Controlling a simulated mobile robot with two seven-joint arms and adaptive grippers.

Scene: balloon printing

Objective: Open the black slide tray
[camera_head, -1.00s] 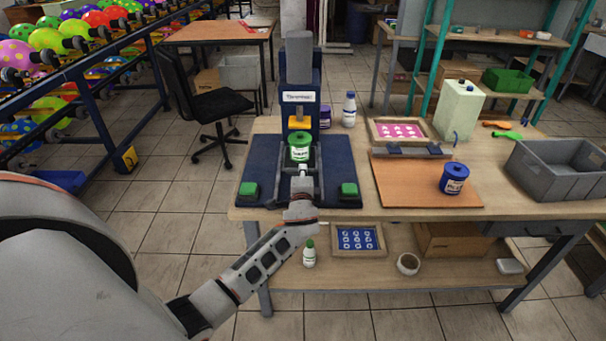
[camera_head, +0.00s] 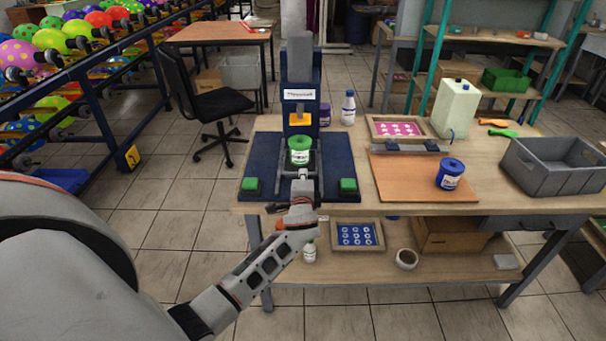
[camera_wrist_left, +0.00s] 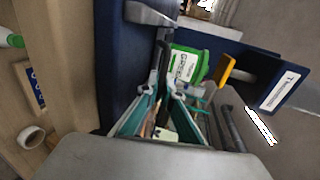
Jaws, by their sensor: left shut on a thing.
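The blue press (camera_head: 301,75) stands on the table with a dark blue base and two green buttons. The black slide tray (camera_head: 283,168) lies in the middle of that base, its rails running toward me. In the left wrist view the jar (camera_wrist_left: 188,64) shows just beyond my teal fingers (camera_wrist_left: 164,88). The exact grip is partly hidden. My right gripper is out of view.
A blue jar (camera_head: 450,174) stands on an orange-brown board (camera_head: 405,185) right of the press. A grey crate (camera_head: 545,172) is at the far right. A framed blue screen (camera_head: 357,235) and a white bottle (camera_head: 310,251) are on the lower shelf, near my forearm.

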